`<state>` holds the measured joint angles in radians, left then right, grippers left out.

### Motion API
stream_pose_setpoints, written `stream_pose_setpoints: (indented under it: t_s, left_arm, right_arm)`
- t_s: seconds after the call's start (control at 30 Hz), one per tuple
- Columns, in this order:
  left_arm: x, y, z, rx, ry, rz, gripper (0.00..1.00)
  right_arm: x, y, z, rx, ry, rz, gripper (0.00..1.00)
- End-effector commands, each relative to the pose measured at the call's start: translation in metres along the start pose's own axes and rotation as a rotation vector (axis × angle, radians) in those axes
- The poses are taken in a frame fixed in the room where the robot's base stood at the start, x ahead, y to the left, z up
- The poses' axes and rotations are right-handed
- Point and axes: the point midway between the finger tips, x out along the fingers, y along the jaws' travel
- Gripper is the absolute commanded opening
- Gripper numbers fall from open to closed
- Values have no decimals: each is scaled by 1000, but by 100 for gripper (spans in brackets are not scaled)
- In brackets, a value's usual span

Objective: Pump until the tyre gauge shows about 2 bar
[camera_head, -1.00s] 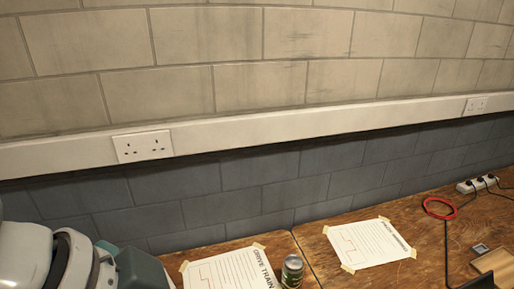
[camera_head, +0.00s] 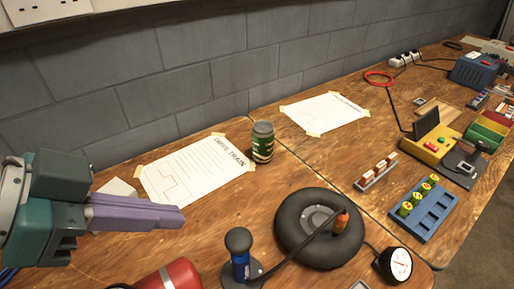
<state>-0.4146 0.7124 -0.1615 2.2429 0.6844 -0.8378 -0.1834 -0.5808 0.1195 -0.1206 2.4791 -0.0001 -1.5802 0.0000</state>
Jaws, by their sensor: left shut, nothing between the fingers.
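A black tyre (camera_head: 287,243) lies flat on the wooden bench, with a grey hub and an orange-topped fitting (camera_head: 341,221) on it. A hand pump (camera_head: 239,254) with a blue body and black knob stands to its left, and a black hose runs from it across the tyre. The round gauge (camera_head: 398,264) with a white dial sits at the tyre's right; its reading is too small to tell. My left gripper (camera_head: 178,217), with purple fingers, is shut and empty, above the bench left of the pump and apart from it. My right gripper is not in view.
A can (camera_head: 262,142) stands behind the tyre near taped paper sheets (camera_head: 196,172). A red cylinder (camera_head: 172,276) lies at the front left. A blue rack (camera_head: 425,210) with green-topped pieces and a yellow device (camera_head: 432,148) are on the right.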

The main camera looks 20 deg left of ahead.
Motion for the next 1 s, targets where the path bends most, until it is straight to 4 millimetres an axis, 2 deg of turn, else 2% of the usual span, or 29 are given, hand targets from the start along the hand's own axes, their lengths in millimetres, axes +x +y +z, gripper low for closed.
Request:
stream_pose_setpoints:
  t_s: [0.23,0.37,0.47,0.83,1.0]
  left_arm:
    - [0,0,0,-1,0,-1,0]
    - [10,-1,0,-2,0,-2,0]
    - [26,0,-1,-3,2,-1,0]
    - [105,1,0,-2,1,1,0]
    - [120,0,20,-2,-3,0,0]
  right_arm:
    - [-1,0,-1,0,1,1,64]
    - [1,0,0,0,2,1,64]
    - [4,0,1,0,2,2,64]
    - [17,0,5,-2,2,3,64]
    - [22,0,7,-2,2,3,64]
